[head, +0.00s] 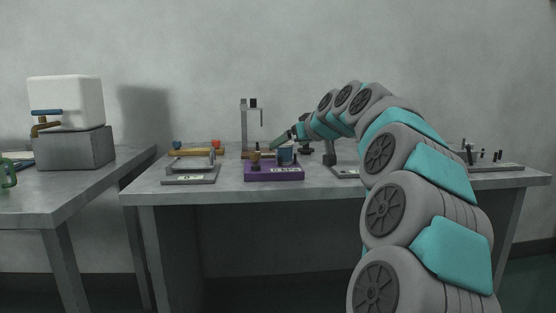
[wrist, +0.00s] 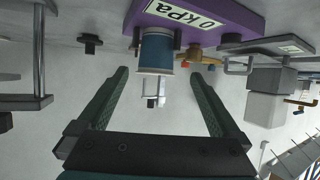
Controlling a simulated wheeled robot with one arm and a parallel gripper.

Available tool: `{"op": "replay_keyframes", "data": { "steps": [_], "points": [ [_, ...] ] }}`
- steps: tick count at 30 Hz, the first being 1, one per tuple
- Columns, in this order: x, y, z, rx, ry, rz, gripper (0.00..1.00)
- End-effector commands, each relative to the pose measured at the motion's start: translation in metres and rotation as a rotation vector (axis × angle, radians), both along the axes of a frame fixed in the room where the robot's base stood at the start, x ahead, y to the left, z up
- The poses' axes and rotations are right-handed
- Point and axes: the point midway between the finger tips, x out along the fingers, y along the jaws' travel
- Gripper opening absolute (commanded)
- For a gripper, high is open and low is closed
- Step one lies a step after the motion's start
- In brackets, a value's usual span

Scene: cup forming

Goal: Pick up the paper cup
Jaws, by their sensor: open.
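The paper cup (head: 285,154) is blue with a pale rim and stands on the right part of a purple block (head: 274,174) on the table. In the wrist view, which is upside down, the cup (wrist: 156,54) is at the top centre, beside the block's "0 kPa" label. My gripper (wrist: 160,73) is open there, its two green fingers spread wide apart with empty space between them. The cup lies just beyond the fingertips, in line with the gap, and I see no contact. In the head view my gripper (head: 284,139) is close to the cup and small.
A grey stand (head: 244,125) rises behind. A low grey device (head: 191,174) lies to the left, another fixture (head: 492,163) to the right. A white tank (head: 66,102) stands on the left table.

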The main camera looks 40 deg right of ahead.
Motion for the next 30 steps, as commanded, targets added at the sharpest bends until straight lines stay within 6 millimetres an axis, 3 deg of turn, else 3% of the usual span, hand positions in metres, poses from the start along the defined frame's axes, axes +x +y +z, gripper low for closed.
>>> {"op": "replay_keyframes", "data": {
  "steps": [16,25,30],
  "points": [
    [0.033,-0.008,-0.015,0.0,0.001,0.001,1.0],
    [0.064,-0.018,-0.031,0.002,0.003,0.001,1.0],
    [0.069,-0.018,-0.033,0.002,0.002,0.001,1.0]
  ]
}}
